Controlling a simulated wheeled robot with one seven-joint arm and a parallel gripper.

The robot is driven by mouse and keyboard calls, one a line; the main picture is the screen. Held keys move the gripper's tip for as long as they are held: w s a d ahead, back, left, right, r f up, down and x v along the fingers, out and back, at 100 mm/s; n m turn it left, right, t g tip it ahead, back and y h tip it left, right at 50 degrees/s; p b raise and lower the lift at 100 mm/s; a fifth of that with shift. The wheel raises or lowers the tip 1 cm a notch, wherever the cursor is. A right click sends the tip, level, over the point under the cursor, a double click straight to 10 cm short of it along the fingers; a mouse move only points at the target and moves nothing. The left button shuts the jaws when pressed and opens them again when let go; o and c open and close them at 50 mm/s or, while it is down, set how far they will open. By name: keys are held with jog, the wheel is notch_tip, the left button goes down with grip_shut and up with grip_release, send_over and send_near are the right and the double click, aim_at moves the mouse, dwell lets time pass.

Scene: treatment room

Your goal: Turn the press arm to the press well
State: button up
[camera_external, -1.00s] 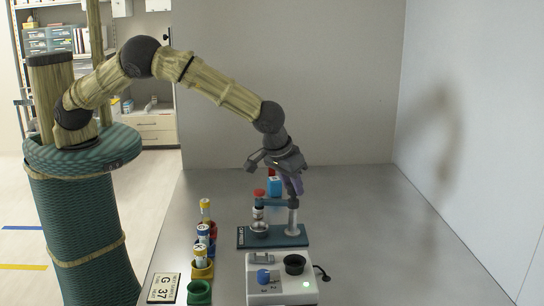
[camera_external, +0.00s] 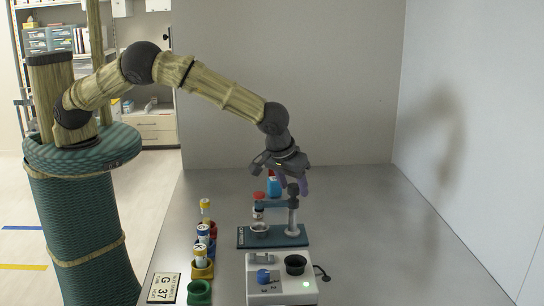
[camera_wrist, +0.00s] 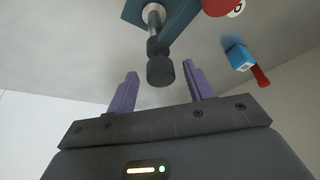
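The press has a teal base plate (camera_external: 244,238), an upright post (camera_external: 293,218) at its right and a teal press arm (camera_external: 274,204) reaching left. A dark grey knob (camera_external: 292,189) tops the post. The press well looks like the pale cup (camera_external: 260,228) below that end. My gripper (camera_external: 292,185) is over the post, pointing down. In the wrist view its purple fingers (camera_wrist: 160,72) are apart, with the knob (camera_wrist: 160,70) between their tips; contact does not show.
Capped vials in coloured cups (camera_external: 201,270) line the left. A white device (camera_external: 282,288) with a green light is in front. The table's right side is clear.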

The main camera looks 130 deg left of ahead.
jog(key=shift+r, duration=0.1)
jog(key=b+v, duration=0.2)
jog(key=v, duration=1.5)
jog(key=shift+b, duration=0.4)
jog(key=shift+d, duration=0.1)
jog(key=s+d+f+m+t+h, duration=0.1)
jog(key=s+d+f+m+h, duration=0.1)
jog(key=s+d+m, duration=0.7)
jog(key=s+d+f+m+t+h, duration=0.1)
jog(key=s+d+f+m+h, duration=0.1)
jog(key=s+d+f+m, duration=0.3)
jog(key=s+d+m, duration=0.2)
jog(key=s+d, duration=0.3)
jog(key=s, duration=0.2)
jog(key=s+d+m, duration=0.2)
jog(key=s+d, duration=0.3)
jog(key=s, duration=0.3)
jog(key=shift+d+t, duration=0.2)
jog(key=shift+t, duration=0.1)
jog(key=shift+f, duration=0.1)
dwell(0.6)
